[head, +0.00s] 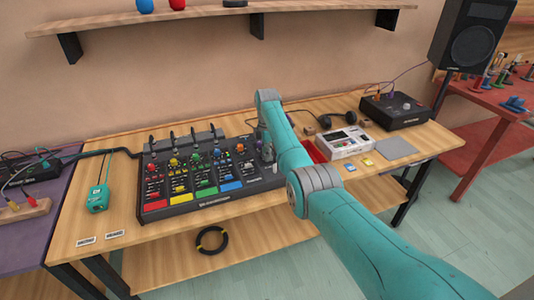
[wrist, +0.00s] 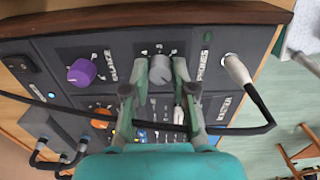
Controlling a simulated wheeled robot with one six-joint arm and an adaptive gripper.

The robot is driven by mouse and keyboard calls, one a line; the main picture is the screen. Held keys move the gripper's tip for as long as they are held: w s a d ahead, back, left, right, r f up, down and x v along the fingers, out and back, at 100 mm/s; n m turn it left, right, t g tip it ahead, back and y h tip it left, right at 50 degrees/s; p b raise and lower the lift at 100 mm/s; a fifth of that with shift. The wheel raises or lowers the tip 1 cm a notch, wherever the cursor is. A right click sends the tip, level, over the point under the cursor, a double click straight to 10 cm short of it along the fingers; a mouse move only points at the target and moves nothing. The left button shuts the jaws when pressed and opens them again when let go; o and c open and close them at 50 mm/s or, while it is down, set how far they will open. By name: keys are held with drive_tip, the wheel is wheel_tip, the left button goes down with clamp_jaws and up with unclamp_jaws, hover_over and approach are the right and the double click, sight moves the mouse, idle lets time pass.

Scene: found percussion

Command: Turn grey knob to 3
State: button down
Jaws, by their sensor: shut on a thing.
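The grey knob (wrist: 160,70) sits on the dark mixer panel in the wrist view, between the two fingers of my gripper (wrist: 160,68). The fingers are shut on it, one on each side. Small white marks show on the panel around the knob, but I cannot read them surely, nor make out which one the knob points to. In the head view the mixer (head: 153,216) stands on the wooden table, and my gripper is over its right end, mostly behind my arm. The grey knob cannot be made out there.
A purple knob (wrist: 82,72) and an orange knob (wrist: 102,115) are left of my gripper. A white plug (wrist: 236,68) with a black cable (wrist: 262,106) is close on the right. Cables rise behind the mixer. A white device (head: 346,146) stands right of my arm.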

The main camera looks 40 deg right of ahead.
drive_tip(key=shift+m, duration=0.3)
drive_tip(key=m, duration=0.9)
drive_tip(key=shift+m, duration=0.3)
drive_tip(key=m, duration=0.3)
drive_tip(key=shift+m, duration=0.3)
drive_tip(key=m, duration=1.2)
drive_tip(key=shift+m, duration=0.4)
drive_tip(key=c, duration=0.9)
unclamp_jaws()
drive_tip(key=shift+c, duration=0.2)
